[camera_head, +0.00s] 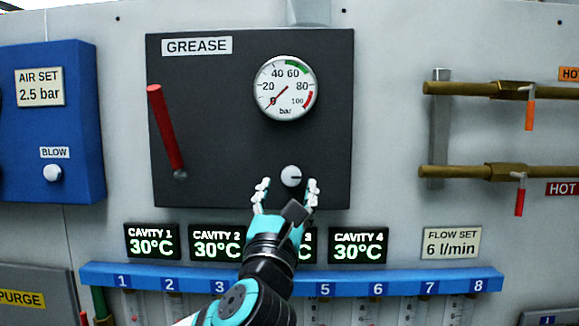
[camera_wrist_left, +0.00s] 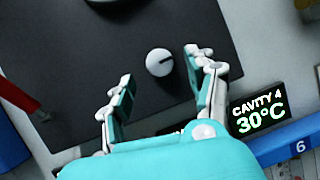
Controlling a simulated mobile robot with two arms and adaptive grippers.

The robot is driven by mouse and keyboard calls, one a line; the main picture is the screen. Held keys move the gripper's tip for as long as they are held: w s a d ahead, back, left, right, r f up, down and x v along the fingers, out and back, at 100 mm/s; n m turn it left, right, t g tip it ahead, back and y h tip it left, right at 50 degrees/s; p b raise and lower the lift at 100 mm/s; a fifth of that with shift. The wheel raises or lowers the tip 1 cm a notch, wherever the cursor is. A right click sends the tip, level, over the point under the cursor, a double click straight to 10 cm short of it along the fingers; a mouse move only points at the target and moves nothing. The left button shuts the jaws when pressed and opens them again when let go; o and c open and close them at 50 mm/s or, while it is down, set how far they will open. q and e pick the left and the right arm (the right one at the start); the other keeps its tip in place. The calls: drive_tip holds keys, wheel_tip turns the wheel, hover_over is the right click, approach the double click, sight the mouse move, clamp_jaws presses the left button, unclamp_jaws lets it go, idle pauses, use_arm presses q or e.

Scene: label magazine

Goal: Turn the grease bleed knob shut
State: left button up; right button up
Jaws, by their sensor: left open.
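The grease bleed knob (camera_head: 291,176) is a small round white knob with a dark pointer line, low on the black GREASE panel (camera_head: 220,120). In the left wrist view the knob (camera_wrist_left: 159,62) sits ahead of the fingertips, nearer the right finger. My left gripper (camera_head: 286,190) is open and empty, its two fingers to either side below the knob. In the left wrist view the gripper (camera_wrist_left: 160,72) does not appear to touch the knob. My right gripper is not in view.
A pressure gauge (camera_head: 285,87) above the knob reads near 0 bar. A red lever (camera_head: 165,130) is at the panel's left. Cavity displays (camera_head: 358,245) and a blue numbered rail (camera_head: 400,281) lie below. Brass pipes (camera_head: 460,172) with small levers are at right.

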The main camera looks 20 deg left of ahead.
sight(290, 181)
use_arm(q)
drive_tip(key=shift+p+x, duration=0.5)
drive_tip(key=shift+x, duration=1.2)
drive_tip(key=c, duration=1.1)
